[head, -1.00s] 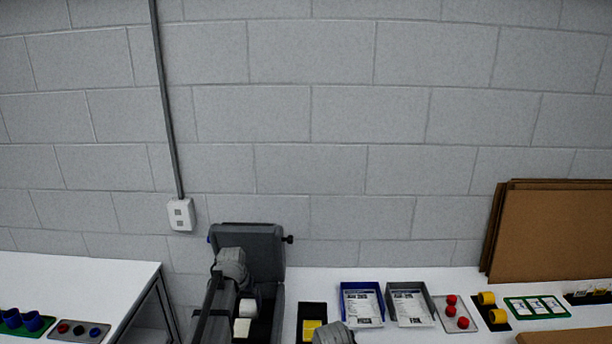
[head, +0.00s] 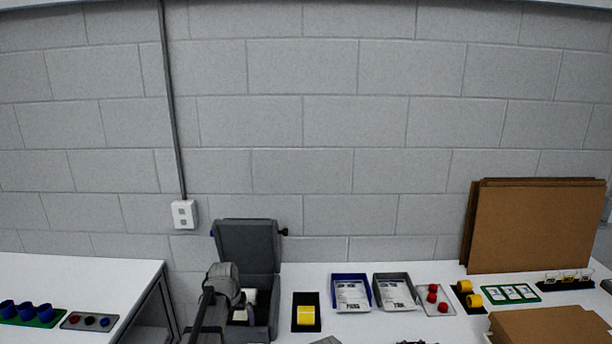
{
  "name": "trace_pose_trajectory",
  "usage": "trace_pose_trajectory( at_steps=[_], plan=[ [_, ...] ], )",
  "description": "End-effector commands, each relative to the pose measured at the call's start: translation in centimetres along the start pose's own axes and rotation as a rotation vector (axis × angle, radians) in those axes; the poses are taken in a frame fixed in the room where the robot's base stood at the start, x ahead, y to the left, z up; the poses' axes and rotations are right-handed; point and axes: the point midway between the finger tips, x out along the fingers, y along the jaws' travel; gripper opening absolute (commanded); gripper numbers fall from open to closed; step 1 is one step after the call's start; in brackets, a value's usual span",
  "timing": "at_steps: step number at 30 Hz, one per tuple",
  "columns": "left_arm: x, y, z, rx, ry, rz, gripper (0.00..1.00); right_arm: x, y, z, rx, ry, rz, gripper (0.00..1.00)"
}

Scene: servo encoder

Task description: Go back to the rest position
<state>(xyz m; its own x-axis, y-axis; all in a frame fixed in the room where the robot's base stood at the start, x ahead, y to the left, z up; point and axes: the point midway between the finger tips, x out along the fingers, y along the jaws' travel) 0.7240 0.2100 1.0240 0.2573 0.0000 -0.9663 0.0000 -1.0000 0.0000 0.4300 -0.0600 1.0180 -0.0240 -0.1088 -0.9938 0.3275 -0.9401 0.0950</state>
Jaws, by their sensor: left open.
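My left arm comes up from the bottom edge in the head view. My left gripper (head: 240,302) is at the open grey case (head: 248,240), in front of its raised lid. Its jaws are open, but the fingertips are hard to make out against the case's dark inside. White blocks (head: 251,296) show beside the gripper in the case; I cannot tell whether they touch it. My right gripper is not clearly in view; only a small grey shape (head: 325,341) shows at the bottom edge.
A black tray with a yellow block (head: 307,315), a blue bin (head: 335,280), a grey bin (head: 378,282) and red balls (head: 432,288) line the white table. Brown boards (head: 535,225) lean on the wall; a cardboard box (head: 550,325) is at lower right. A second table (head: 75,275) stands left.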

Motion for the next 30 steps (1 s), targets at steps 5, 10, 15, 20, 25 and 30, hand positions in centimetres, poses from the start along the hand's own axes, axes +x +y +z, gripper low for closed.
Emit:
trace_pose_trajectory(
  at_steps=[5, 10, 15, 20, 25, 30],
  plan=[
    [-0.2, 1.7, 1.9, 0.023, -0.02, 0.001, 1.0, 0.1, 0.0, 0.0, 0.0, 0.0, 0.0, 0.5],
    [-0.5, 3.4, 3.9, 0.048, -0.043, 0.001, 1.0, 0.3, 0.0, 0.0, 0.0, 0.0, 0.0, 0.5],
    [-1.1, 6.0, 7.3, 0.088, -0.079, 0.0, 1.0, 0.5, -0.1, 0.0, 0.0, 0.0, 0.0, 0.5],
    [-1.8, 8.9, 12.0, 0.144, -0.127, -0.006, 1.0, 0.8, -0.1, 0.0, 0.0, 0.0, 0.0, 0.5],
    [-3.2, 12.3, 19.3, 0.226, -0.197, -0.02, 1.0, 1.2, -0.1, -0.1, 0.0, 0.0, 0.0, 0.5],
    [-4.7, 14.3, 26.2, 0.306, -0.265, -0.044, 1.0, 1.6, -0.1, -0.1, 0.001, 0.0, 0.0, 0.5]
  ],
)
